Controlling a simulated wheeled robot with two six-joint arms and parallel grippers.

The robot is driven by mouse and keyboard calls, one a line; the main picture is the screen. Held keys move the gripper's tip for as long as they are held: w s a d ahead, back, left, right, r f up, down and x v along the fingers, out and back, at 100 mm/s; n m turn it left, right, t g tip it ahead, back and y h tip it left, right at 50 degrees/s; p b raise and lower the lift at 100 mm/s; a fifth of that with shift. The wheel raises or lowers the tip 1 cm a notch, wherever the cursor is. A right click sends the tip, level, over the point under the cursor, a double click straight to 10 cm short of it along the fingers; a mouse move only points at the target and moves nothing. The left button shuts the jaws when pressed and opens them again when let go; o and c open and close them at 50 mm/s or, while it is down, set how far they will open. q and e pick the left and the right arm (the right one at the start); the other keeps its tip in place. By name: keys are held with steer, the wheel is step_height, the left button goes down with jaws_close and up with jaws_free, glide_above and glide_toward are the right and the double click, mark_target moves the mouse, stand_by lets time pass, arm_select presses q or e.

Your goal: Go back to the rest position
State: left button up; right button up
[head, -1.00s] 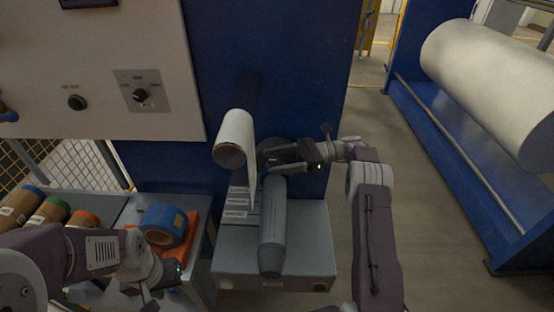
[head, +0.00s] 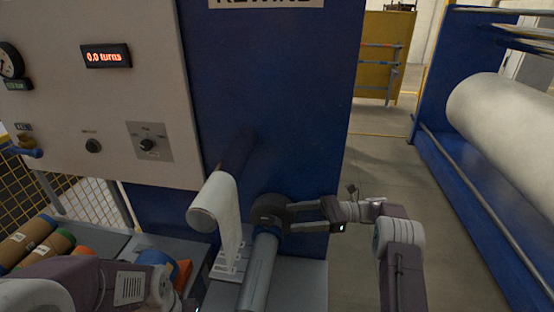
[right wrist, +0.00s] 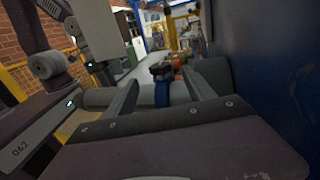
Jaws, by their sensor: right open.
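My right gripper (head: 288,216) is open at the right side of the grey roller (head: 258,272), near the dark round disc (head: 270,207) at its far end. The two fingers are spread, with no film visible between them. The right wrist view shows the fingers (right wrist: 160,95) apart, with a grey roller and a blue band beyond them. My left arm (head: 75,285) shows at the lower left of the head view, but its fingers are outside the picture.
A white film roll (head: 218,200) on the blue machine has its film hanging down beside the roller. Several wrapped rolls (head: 28,240) lie on the left shelf. A large white roll (head: 505,125) stands in a blue frame at right. Open floor (head: 375,165) lies between.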

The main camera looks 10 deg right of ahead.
steer(key=s+a+r+n+g+h, duration=0.1)
steer(key=s+a+r+n+g, duration=0.2)
steer(key=a+r, duration=0.5)
steer(key=s+a+f+n+h, duration=0.1)
steer(key=s+f+h, duration=0.1)
steer(key=s+h, duration=0.3)
steer(key=s+a+f+n+h, duration=0.2)
steer(key=s, duration=0.6)
steer(key=s+d+f+n+t+h, duration=0.1)
steer(key=s+d+f+n+h, duration=0.3)
steer(key=s+d+f+h, duration=0.3)
steer(key=d+f+n+t+h, duration=0.2)
steer(key=d+f+n+t, duration=0.1)
steer(key=d+f+n, duration=0.4)
steer(key=shift+s+d+n+h, duration=0.4)
steer(key=shift+d, duration=0.55)
steer(key=shift+s, duration=0.15)
